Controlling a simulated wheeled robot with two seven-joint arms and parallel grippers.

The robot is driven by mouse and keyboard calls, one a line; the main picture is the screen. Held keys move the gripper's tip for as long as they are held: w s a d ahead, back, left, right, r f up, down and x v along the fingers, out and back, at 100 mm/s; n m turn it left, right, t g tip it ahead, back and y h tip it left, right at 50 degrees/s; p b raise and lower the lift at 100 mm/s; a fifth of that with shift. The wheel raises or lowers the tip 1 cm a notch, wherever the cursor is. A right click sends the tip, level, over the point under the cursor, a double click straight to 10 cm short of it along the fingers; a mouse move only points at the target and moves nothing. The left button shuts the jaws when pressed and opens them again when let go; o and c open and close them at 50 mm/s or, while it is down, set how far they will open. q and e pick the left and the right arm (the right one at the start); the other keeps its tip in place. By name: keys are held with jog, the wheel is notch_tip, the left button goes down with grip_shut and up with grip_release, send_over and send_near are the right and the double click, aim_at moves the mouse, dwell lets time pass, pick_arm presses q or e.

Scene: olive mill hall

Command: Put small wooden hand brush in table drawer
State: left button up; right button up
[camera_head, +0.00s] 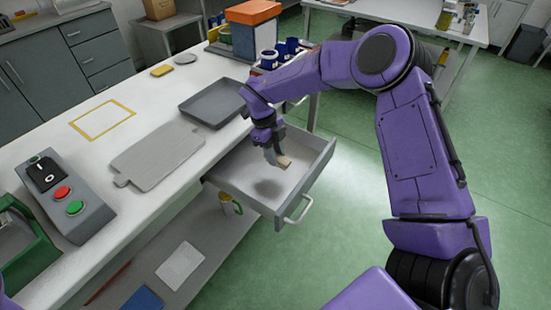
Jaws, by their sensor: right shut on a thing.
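The table drawer (241,172) is pulled open from the right side of the white work table. Its inside looks empty apart from a dark shadow on its floor. My right gripper (272,153) reaches in from above, pointing down over the drawer. It is shut on a small pale wooden piece, which looks like the wooden hand brush (284,162). The brush hangs above the drawer floor, within the drawer's outline; the gripper partly hides it, and its bristles cannot be made out. My left gripper is not in view.
The white table holds a grey tray (211,104), a grey board (159,156), a button box (64,194) and an orange-topped box (253,27). Blue containers (290,47) stand behind the drawer. A shelf below holds a mug (228,204).

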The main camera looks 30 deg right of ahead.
jog(key=f, duration=0.2)
jog(key=p, duration=0.1)
jog(key=shift+w+d+f, duration=0.1)
jog(key=shift+d+f, duration=0.15)
jog(key=shift+f, duration=0.55)
jog(key=shift+f, duration=0.1)
jog(key=o, duration=1)
jog(key=shift+r, duration=0.25)
jog(key=b+v, duration=0.1)
jog(key=v, duration=1)
jog(key=shift+w+a+r+b, duration=0.1)
jog(key=shift+w+r+b, duration=0.05)
jog(key=shift+r+b, duration=0.2)
